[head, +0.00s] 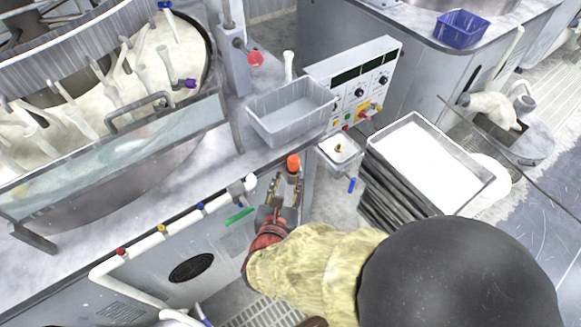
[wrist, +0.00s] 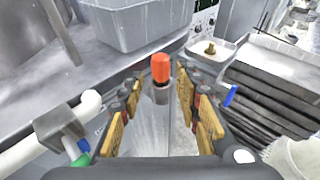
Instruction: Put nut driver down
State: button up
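An orange-capped tool with a grey collar, seemingly the nut driver (head: 293,162), stands upright at the front edge of the counter. In the wrist view the nut driver (wrist: 160,70) is between and just beyond the fingertips. My gripper (head: 287,181) is below it in the head view, pointing at the counter edge. In the wrist view my gripper (wrist: 158,92) has its fingers spread, with a visible gap on each side of the grey collar. The tool's lower end is hidden, and I cannot tell what supports it.
A grey bin (head: 290,112) sits on the counter (head: 215,165) beside a control panel (head: 357,85). A small tray (head: 340,150) and a stack topped by a white-lined tray (head: 425,160) are at the right. A white pipe (head: 150,241) with coloured valves runs along the cabinet front.

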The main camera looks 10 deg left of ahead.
jog(key=shift+p+v, duration=0.3)
jog(key=shift+v, duration=1.55)
jog(key=w+d+r+m+g+h, duration=0.1)
jog(key=d+r+m+g+h, duration=0.25)
jog(key=d+m, duration=0.75)
jog(key=d+r+m+g+h, duration=0.35)
jog(key=d+m, duration=0.35)
jog(key=d, duration=0.9)
jog(key=s+d+r+m+g+y, duration=0.1)
jog(key=s+d+r+m+g, duration=0.1)
jog(key=s+d+m+g, duration=0.5)
jog(key=s+a+r+m+t+y, duration=0.2)
jog(key=r+m+t+y, duration=0.3)
jog(key=m, duration=0.7)
jog(key=shift+s+a+r, duration=0.35)
jog(key=shift+a+r, duration=0.15)
jog(key=shift+r, duration=0.35)
jog(key=shift+a, duration=0.15)
